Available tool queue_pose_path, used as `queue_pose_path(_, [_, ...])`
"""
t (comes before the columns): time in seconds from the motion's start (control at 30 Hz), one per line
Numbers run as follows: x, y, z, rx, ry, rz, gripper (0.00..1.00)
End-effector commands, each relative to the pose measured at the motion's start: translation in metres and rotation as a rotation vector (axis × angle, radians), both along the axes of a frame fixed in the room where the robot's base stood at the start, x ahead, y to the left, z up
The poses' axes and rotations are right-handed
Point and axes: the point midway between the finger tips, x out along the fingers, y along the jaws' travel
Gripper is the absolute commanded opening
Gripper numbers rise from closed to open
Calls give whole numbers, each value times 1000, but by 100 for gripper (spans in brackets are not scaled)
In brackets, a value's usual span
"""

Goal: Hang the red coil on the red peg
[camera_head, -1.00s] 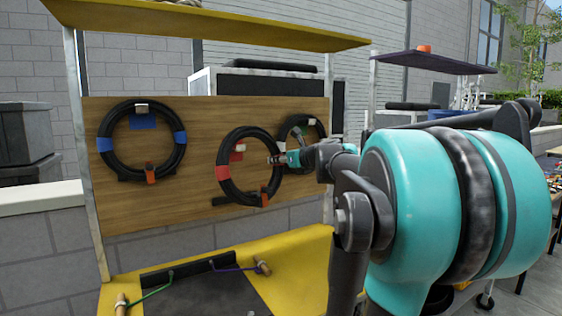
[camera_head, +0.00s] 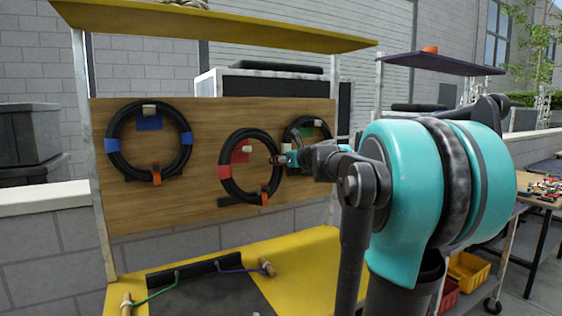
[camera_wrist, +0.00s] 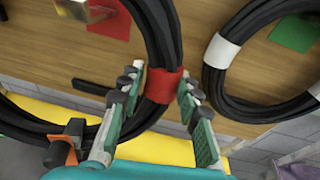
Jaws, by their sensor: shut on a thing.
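The red coil (camera_head: 224,181), a black ring with red bands, stands upright in front of the wooden board. My gripper (camera_wrist: 157,82) is shut on it at a red band (camera_wrist: 165,87), with one finger on each side. In the head view my gripper (camera_head: 281,160) is at the coil's right side. The red peg (camera_head: 245,149), pale-tipped with a red patch (camera_head: 239,157) behind it, shows inside the ring, below its top. It also shows at the upper left of the wrist view (camera_wrist: 85,10). I cannot tell whether coil and peg touch.
A coil with blue bands (camera_head: 112,145) hangs at the left. A coil with white bands (camera_head: 287,148), beside a green patch, is close on the right, partly behind my gripper. A yellow bench (camera_head: 300,258) lies below the board (camera_head: 207,125). Orange clips sit at the coils' bottoms.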

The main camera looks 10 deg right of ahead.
Motion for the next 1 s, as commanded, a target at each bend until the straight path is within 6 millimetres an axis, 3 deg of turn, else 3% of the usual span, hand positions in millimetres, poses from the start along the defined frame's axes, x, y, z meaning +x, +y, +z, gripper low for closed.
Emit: queue_pose_path(1.0, [44,14,-2,4,1,0,0])
